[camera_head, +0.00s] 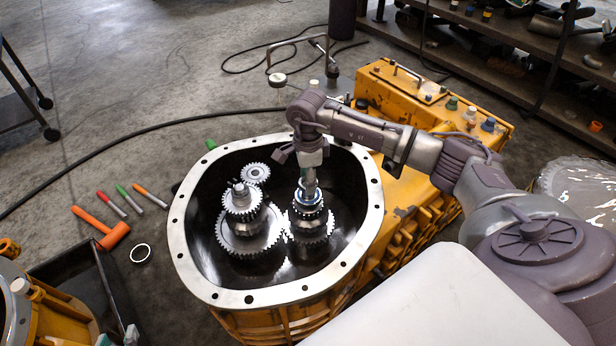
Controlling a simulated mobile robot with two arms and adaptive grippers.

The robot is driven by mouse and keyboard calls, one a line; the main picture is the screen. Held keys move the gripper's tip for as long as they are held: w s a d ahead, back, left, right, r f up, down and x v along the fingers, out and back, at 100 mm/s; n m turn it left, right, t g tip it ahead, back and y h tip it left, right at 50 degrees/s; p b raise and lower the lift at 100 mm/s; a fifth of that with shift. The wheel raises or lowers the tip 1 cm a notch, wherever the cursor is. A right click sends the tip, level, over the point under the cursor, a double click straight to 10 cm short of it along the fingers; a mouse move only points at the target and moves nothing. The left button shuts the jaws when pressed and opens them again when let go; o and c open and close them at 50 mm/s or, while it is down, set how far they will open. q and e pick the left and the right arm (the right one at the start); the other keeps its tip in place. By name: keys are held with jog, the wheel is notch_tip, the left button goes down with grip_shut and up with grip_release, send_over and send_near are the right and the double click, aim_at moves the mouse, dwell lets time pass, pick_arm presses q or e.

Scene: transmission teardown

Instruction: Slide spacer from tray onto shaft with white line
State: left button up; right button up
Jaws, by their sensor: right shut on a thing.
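My right arm comes in from the right, and its gripper (309,187) points down over the right-hand gear shaft in the open housing. The gripper is shut on a small ring-shaped part at the shaft top, which looks like the spacer (308,199). The fingers partly hide it, so I cannot tell how far around the shaft it sits. Below it, the right gear stack (309,226) stands upright. The left gear stack (243,218) stands beside it with its shaft top bare. I cannot make out a white line. A dark tray (96,284) is at the lower left. My left gripper is not in view.
The housing's pale flange rim (177,243) surrounds the gears, with a small gear (254,173) at the back. An orange hammer (112,236), several markers (133,200) and a pale ring (140,253) lie on the floor at left. A yellow casing (405,90) extends behind my arm.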

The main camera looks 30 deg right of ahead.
jog(key=shift+f+b, duration=0.3)
jog(key=shift+f, duration=0.15)
jog(key=shift+f+b, duration=0.3)
jog(key=shift+f, duration=0.15)
jog(key=shift+f+b, duration=0.45)
jog(key=shift+f, duration=0.55)
jog(key=o, duration=0.9)
pick_arm(q)
jog(key=w+d+r+t+h, duration=0.2)
jog(key=w+r+t, duration=0.3)
jog(key=r, duration=0.5)
jog(key=shift+d+r+t, duration=0.15)
jog(key=shift+d+t, duration=0.25)
jog(key=shift+t, duration=0.7)
pick_arm(e)
jog(key=o, duration=0.4)
pick_arm(q)
jog(key=shift+w, duration=0.1)
pick_arm(e)
jog(key=shift+o, duration=1.1)
pick_arm(q)
jog(key=shift+f, duration=0.25)
pick_arm(e)
jog(key=shift+o, duration=0.7)
